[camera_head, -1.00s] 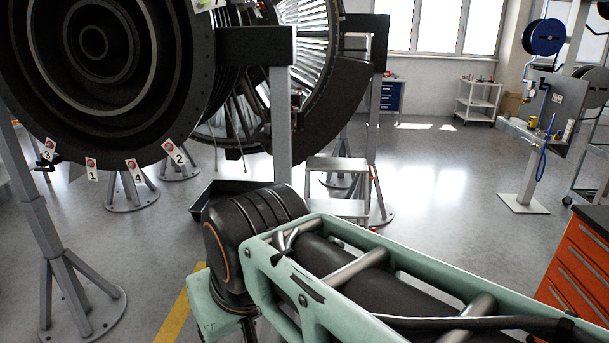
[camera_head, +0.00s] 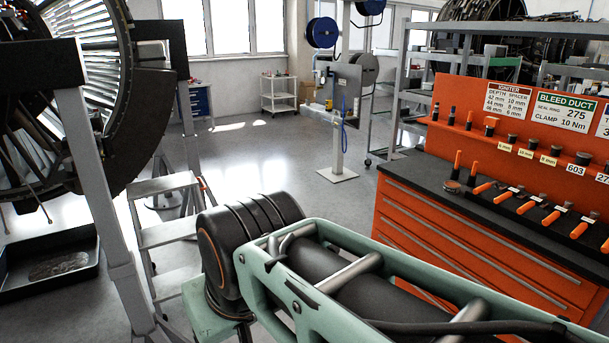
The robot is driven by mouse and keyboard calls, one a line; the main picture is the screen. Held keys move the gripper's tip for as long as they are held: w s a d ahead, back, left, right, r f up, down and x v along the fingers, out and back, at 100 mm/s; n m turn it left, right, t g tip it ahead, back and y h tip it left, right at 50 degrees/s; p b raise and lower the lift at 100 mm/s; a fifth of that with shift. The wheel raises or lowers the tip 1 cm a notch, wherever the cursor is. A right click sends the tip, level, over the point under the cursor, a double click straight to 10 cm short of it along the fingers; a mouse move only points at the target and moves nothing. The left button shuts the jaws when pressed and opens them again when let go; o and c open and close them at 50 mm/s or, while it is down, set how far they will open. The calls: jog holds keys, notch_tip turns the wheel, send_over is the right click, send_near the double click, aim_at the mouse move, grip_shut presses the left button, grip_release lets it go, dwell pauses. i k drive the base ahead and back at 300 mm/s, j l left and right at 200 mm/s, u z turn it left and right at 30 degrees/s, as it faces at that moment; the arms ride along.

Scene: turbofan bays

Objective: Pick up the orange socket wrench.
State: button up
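Several orange-handled tools lie in a row on the black top of the orange tool bench at the right. One orange handle (camera_head: 484,187) is near the left of the row, and others (camera_head: 528,207) (camera_head: 551,217) (camera_head: 580,229) follow to the right. I cannot tell which of these, if any, is the socket wrench. My arm crosses the lower middle of the head view, in front of the bench. My gripper is out of the picture.
The bench (camera_head: 440,232) has drawers and a back panel with signs (camera_head: 566,111) and small parts. A grey step stand (camera_head: 165,232) and a black tray (camera_head: 50,262) are at the left, near the engine (camera_head: 75,120). Open floor (camera_head: 300,185) lies between.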

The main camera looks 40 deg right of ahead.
aim_at(584, 228)
jog(key=z, duration=2.95)
jog(key=i+l+u, duration=0.15)
jog(key=i+l, duration=0.25)
jog(key=i, duration=0.25)
jog(key=i+l+u, duration=0.1)
jog(key=i+l, duration=0.35)
jog(key=i, duration=0.25)
jog(key=i+l+u, duration=0.15)
jog(key=i+l, duration=0.4)
jog(key=i+l+z, duration=0.2)
jog(key=i+l+u, duration=0.15)
jog(key=i+u, duration=0.15)
